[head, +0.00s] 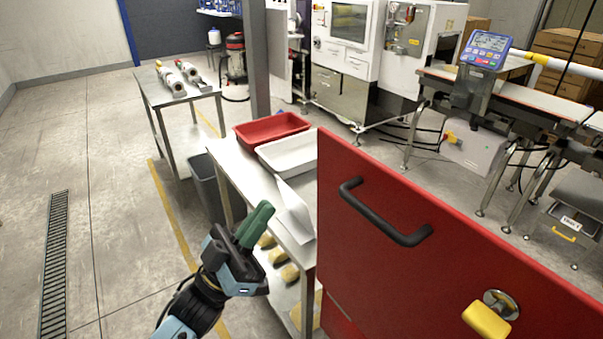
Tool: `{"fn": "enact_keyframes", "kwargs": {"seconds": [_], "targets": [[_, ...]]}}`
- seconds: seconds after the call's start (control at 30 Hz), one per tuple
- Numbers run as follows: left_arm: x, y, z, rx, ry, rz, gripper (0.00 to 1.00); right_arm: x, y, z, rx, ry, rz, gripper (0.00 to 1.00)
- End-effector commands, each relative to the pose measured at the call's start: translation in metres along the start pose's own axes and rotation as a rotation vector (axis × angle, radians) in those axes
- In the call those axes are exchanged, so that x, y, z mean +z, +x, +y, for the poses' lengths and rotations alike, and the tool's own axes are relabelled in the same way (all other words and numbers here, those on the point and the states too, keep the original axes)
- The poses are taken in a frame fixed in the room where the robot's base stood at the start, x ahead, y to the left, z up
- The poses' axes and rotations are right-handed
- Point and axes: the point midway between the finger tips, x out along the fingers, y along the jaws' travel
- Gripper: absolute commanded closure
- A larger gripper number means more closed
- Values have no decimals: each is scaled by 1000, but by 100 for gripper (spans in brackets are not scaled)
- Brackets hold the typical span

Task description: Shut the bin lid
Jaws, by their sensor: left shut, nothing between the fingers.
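A large red panel (440,275) fills the lower right of the head view, close to me. It appears to be the bin lid, standing raised and steeply tilted. It carries a black bar handle (385,220) near its upper left and a yellow knob or lock (486,319) on a round metal plate lower right. The bin's opening cannot be made out. My left gripper (260,215) is left of the panel, apart from it, in front of a steel table. Its green fingers are shut and empty, pointing up and away. My right gripper is out of view.
The steel table (235,165) holds a red tray (270,129), a white tray (288,153) and papers, close beyond my left gripper. A grey waste bin (205,185) stands beside it. The conveyor with its display (487,49) is behind the panel. Floor at left is clear.

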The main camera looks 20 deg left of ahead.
Motion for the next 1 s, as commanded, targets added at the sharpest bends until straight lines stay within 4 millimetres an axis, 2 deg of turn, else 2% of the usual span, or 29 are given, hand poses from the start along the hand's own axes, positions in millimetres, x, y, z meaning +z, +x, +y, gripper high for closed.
{"fn": "enact_keyframes", "kwargs": {"seconds": [0.17, 0.53, 0.7, 1.0], "targets": [[-4, 26, 0, 2, 1, 8, 100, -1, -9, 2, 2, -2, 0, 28], [-3, 104, 0, 0, 0, 5, 100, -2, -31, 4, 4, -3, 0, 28], [19, 118, 0, -2, -1, 1, 100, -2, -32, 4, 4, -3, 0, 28], [28, 126, 0, 0, 1, 1, 100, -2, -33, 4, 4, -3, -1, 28]]}}
